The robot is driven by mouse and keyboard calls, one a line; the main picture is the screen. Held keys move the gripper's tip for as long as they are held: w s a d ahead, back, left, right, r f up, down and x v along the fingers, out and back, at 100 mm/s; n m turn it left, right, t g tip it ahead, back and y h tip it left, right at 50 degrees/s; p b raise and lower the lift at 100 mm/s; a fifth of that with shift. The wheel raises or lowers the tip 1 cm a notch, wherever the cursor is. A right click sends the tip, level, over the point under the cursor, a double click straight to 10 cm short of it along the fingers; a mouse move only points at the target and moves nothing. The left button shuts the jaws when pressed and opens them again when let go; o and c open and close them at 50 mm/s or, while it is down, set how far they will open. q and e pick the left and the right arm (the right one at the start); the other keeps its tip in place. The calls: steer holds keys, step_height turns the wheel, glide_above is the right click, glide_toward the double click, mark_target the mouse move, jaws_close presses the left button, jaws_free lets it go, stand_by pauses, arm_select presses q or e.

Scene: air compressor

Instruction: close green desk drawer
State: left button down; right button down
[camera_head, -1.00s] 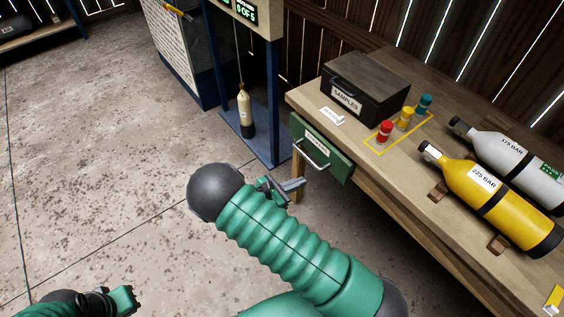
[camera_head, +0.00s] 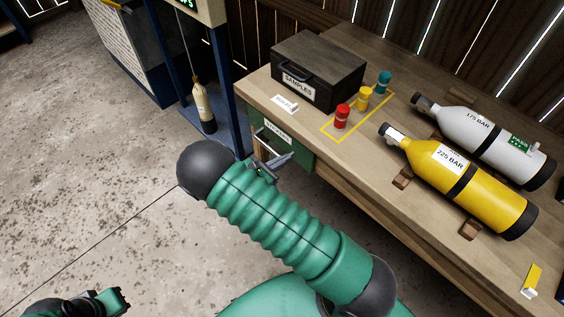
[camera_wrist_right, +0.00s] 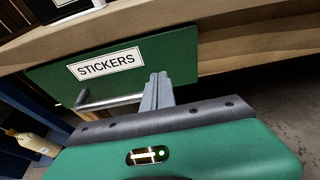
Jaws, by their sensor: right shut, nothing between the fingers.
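The green desk drawer (camera_head: 296,148) is under the left end of the workbench, with a metal bar handle (camera_head: 262,141). In the right wrist view its green front (camera_wrist_right: 165,50) has a STICKERS label (camera_wrist_right: 106,64), and the handle (camera_wrist_right: 112,101) shows at left. The front sits close under the bench top; I cannot tell whether it is fully flush. My right gripper (camera_head: 286,158) is shut and empty. Its fingertips (camera_wrist_right: 158,82) are at the front's lower part, right of the handle; contact is unclear. My left gripper (camera_head: 122,298) is at the bottom left, its jaws unclear.
The bench top (camera_head: 345,165) holds a dark SAMPLES box (camera_head: 318,70), red, yellow and teal small containers, a yellow cylinder (camera_head: 460,185) and a grey cylinder (camera_head: 485,140). A blue-framed stand with a hanging bottle (camera_head: 203,105) is left of the drawer. Floor at left is clear.

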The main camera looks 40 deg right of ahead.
mark_target(297, 151)
steer(key=shift+d, duration=0.6)
steer(key=shift+w+d+p, duration=0.1)
steer(key=shift+d+p, duration=0.25)
steer(key=shift+d, duration=0.8)
arm_select(q)
steer(key=shift+r, duration=0.3)
arm_select(e)
steer(key=shift+r, duration=0.1)
